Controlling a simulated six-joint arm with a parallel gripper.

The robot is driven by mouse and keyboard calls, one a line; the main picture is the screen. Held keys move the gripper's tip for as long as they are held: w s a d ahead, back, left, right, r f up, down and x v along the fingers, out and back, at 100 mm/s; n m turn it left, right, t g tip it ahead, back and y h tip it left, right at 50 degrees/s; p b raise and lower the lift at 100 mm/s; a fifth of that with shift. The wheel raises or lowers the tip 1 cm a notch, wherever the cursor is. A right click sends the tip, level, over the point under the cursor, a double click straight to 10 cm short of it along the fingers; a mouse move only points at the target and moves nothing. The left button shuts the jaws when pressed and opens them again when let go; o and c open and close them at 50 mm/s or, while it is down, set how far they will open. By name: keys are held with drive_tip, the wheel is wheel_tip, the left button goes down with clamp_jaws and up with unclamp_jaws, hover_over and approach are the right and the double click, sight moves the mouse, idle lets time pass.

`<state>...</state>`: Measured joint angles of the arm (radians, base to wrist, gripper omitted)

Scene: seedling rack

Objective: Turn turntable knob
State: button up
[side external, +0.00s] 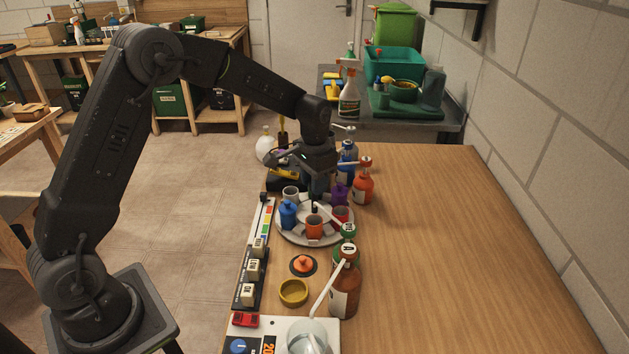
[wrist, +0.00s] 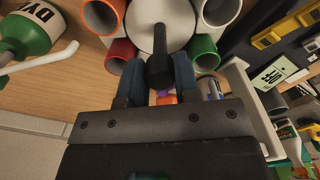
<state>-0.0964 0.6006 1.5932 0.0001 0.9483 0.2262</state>
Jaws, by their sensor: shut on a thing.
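The turntable (side external: 284,235) is a round grey disc with a pale raised centre, and the pale centre also shows in the wrist view (wrist: 146,17). Its dark upright knob (wrist: 160,68) stands at the middle. My gripper (wrist: 156,82) has its two blue-grey fingers on either side of the knob, closed on it. In the side view my gripper (side external: 317,195) points down over the turntable's centre and partly hides the knob. Cups stand around the disc, among them an orange cup (side external: 314,229) and a red cup (side external: 341,214).
A blue bottle (side external: 288,215) and a purple bottle (side external: 340,196) stand close to my gripper. A yellow bowl (side external: 293,292) sits in front. The wooden table (side external: 460,250) is clear farther right.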

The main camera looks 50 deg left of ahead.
drive_tip(key=o, duration=0.9)
drive_tip(key=shift+r, duration=0.15)
wheel_tip(320, 180, up, 14)
drive_tip(key=shift+f, duration=0.2)
